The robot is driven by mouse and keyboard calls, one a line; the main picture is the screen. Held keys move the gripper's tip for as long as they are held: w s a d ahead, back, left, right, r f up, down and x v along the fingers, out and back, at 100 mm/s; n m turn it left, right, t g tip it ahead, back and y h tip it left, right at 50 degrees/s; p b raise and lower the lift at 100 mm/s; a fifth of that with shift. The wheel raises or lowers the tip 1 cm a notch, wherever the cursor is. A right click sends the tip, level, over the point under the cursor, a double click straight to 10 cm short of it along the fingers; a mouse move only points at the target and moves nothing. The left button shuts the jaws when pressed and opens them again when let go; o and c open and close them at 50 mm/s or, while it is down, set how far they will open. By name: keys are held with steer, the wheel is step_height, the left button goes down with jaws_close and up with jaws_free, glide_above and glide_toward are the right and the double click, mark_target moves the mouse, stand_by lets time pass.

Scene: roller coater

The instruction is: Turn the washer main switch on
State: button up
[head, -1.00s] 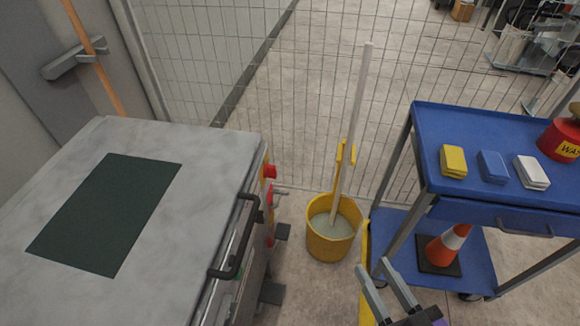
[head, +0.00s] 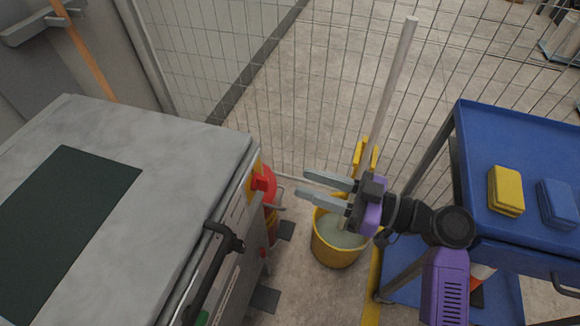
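The washer appears to be the grey machine (head: 185,140) at the left, with a dark green panel on its top. A red knob on a yellow backing (head: 264,184), probably the main switch, sticks out from its right side near the far corner. I cannot make out the knob's setting. My gripper (head: 304,184) is to the right of the red knob, with its two grey fingers pointing left at it. The fingers are apart with nothing between them. A gap shows between the fingertips and the knob in the picture.
A black handle (head: 210,270) runs along the machine's front side. A yellow bucket with a mop (head: 335,250) stands on the floor below my gripper. A blue cart (head: 525,150) with sponges is at the right. A wire fence (head: 330,80) closes off the back.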

mark_target(268, 183)
steer(key=shift+w+a+n+g+y, duration=0.1)
steer(key=shift+w+a+n+g, duration=0.2)
steer(key=shift+a, duration=1.05)
steer(key=shift+a+n+g+y, duration=0.1)
steer(key=shift+a+n, duration=0.25)
steer(key=shift+a, duration=0.95)
steer(key=shift+w+a+n+g+y, duration=0.1)
steer(key=shift+w+a+n+g, duration=0.2)
steer(key=shift+a, duration=1.05)
steer(key=shift+s, duration=0.15)
jaws_close()
